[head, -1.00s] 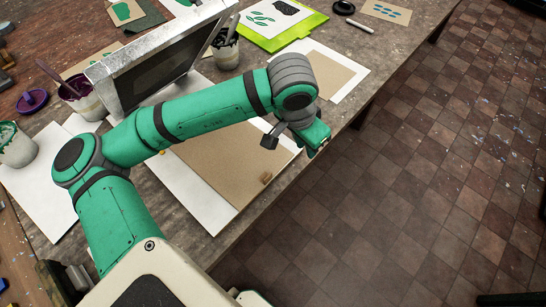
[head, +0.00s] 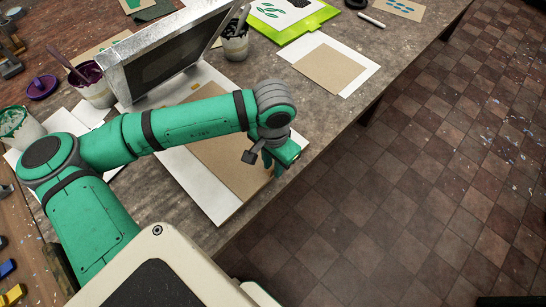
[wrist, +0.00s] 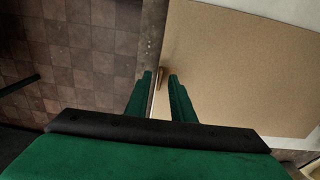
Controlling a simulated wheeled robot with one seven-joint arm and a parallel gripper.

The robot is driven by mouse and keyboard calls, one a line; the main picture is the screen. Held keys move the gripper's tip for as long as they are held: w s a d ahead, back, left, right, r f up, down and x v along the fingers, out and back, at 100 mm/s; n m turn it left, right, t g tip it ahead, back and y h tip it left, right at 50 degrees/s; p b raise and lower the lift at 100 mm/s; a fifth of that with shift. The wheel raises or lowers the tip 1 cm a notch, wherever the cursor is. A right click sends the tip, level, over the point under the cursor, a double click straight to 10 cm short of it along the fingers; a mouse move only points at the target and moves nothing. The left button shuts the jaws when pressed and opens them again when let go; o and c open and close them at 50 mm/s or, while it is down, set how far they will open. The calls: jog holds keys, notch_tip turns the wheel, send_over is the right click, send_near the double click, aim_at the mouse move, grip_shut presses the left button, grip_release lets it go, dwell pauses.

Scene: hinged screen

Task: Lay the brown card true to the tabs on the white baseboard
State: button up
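The brown card (head: 228,158) lies flat on the white baseboard (head: 207,203), partly hidden by my arm in the head view. In the wrist view the card (wrist: 240,62) fills the right side, with white board showing past its edges. My gripper (head: 270,168) points down at the card's front-right edge. In the wrist view its fingers (wrist: 161,80) are apart, on either side of a small tan block (wrist: 161,76) at the card's edge. A gap seems to show beside the block. Another small tan piece (head: 195,86) shows near the screen.
The hinged screen (head: 165,62) stands tilted up behind my arm. A pot with tools (head: 235,43), a purple-stained pot (head: 93,84) and a white sheet bearing another brown card (head: 332,67) are around it. The table's front edge runs close to my gripper, with open tiled floor beyond.

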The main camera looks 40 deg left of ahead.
jog(key=shift+f, duration=0.45)
jog(key=shift+c, duration=0.6)
grip_shut()
jog(key=shift+r, duration=0.15)
jog(key=shift+r, duration=1.9)
